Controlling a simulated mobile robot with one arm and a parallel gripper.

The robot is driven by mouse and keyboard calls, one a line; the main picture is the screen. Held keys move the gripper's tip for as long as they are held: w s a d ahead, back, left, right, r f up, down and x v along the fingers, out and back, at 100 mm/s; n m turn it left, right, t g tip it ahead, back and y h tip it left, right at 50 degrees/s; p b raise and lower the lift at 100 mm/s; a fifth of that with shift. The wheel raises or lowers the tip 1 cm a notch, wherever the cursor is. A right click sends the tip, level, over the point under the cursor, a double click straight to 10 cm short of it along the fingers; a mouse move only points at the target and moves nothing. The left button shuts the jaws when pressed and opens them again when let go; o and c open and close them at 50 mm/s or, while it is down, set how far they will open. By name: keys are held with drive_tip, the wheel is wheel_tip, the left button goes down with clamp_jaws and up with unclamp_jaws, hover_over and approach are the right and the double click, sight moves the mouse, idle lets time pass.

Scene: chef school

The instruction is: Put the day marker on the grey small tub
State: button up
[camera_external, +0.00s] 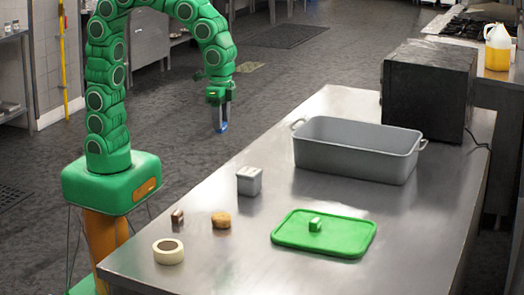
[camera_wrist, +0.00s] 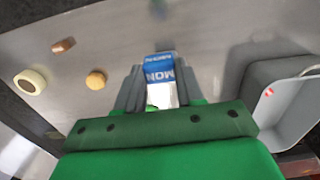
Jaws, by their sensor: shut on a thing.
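The day marker (camera_wrist: 158,72) is a small blue and white block with the letters MON. My gripper (camera_wrist: 159,88) is shut on it, one finger on each side. In the external view my gripper (camera_external: 220,101) points down with the blue end of the marker (camera_external: 222,127) below it, held in the air. The grey small tub (camera_external: 249,181) is a small square container with a light top, upright on the steel table, lower and to the right of the marker in that picture. I cannot make the small tub out in the wrist view.
On the steel table (camera_external: 190,246) are a tape roll (camera_external: 168,252), a brown block (camera_external: 177,217), a round bread-like piece (camera_external: 221,220), and a green tray (camera_external: 290,240) bearing a small green block (camera_external: 315,224). A large grey bin (camera_external: 340,155) and a dark box (camera_external: 428,88) stand farther back.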

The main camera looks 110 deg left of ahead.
drive_tip(key=w+f, duration=0.4)
drive_tip(key=w, duration=0.1)
drive_tip(key=w+f, duration=0.2)
drive_tip(key=w, duration=0.1)
drive_tip(key=shift+f, duration=0.2)
drive_tip(key=shift+w+f, duration=0.6)
drive_tip(key=shift+f, duration=1.65)
drive_tip(key=shift+f, duration=0.1)
drive_tip(key=o, duration=1)
